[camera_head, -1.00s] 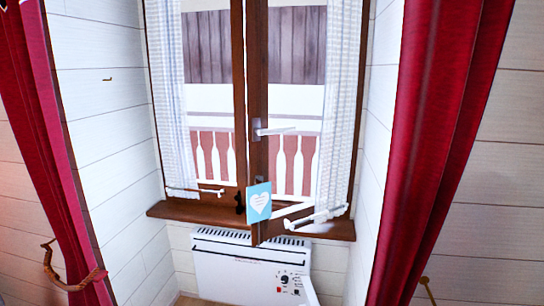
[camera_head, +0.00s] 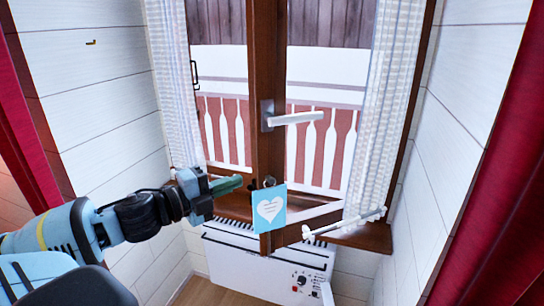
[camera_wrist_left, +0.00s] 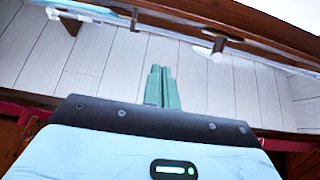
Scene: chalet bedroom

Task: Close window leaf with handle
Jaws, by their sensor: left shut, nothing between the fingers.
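The brown wooden window leaf (camera_head: 269,160) with the white lever handle (camera_head: 295,118) stands ajar. Its lower corner projects into the room past the sill. The handle points to the right. My left gripper (camera_head: 237,183) is shut and empty, to the left of the leaf's lower part and below the handle's height. In the head view its fingertips look close to the leaf's edge; I cannot tell whether they touch. The left wrist view shows its green fingers (camera_wrist_left: 161,88) together. My right gripper is not in view.
A blue card with a white heart (camera_head: 270,208) hangs at the leaf's lower part. A white heater (camera_head: 255,262) stands under the wooden sill (camera_head: 370,238). White curtains (camera_head: 375,130) flank the panes. Red curtains (camera_head: 490,200) hang at both sides.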

